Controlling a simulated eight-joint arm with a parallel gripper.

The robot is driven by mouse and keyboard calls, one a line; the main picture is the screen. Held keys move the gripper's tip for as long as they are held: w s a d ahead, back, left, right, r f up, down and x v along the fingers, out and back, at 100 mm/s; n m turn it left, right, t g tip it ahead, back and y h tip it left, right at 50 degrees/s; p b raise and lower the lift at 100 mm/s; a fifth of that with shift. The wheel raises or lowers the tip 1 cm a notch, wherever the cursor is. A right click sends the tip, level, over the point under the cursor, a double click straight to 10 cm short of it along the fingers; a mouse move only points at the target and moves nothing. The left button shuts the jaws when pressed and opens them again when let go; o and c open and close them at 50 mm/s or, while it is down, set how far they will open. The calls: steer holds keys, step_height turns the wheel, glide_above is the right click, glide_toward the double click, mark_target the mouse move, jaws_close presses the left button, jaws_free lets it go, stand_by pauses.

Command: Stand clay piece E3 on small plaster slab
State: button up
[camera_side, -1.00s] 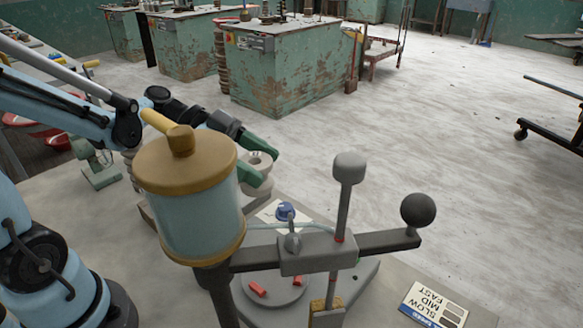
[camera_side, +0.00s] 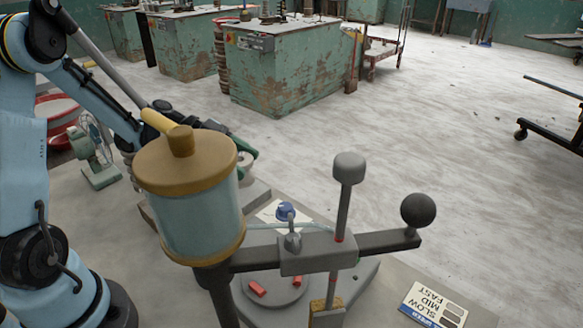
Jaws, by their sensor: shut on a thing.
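My gripper (camera_side: 244,154) shows its green fingers just behind the right of the blue-grey canister, which hides much of it. It is shut on a pale grey clay piece (camera_side: 246,161), of which only a small part shows. I cannot read a label on it, so I cannot tell whether it is E3. A grey slab (camera_side: 258,192) lies on the bench below and slightly right of the gripper, partly hidden by the canister. I cannot tell whether it is the small plaster slab, or whether the piece touches it.
The canister (camera_side: 200,215) with its brown lid stands in front, beside a lever with a black ball (camera_side: 418,210). A round grey wheel (camera_side: 275,288) carries red pieces. A speed sign (camera_side: 433,305) lies at lower right.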

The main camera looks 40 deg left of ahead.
steer(key=shift+f, duration=2)
steer(key=shift+f, duration=0.15)
steer(key=o, duration=1.3)
steer(key=shift+o, duration=0.2)
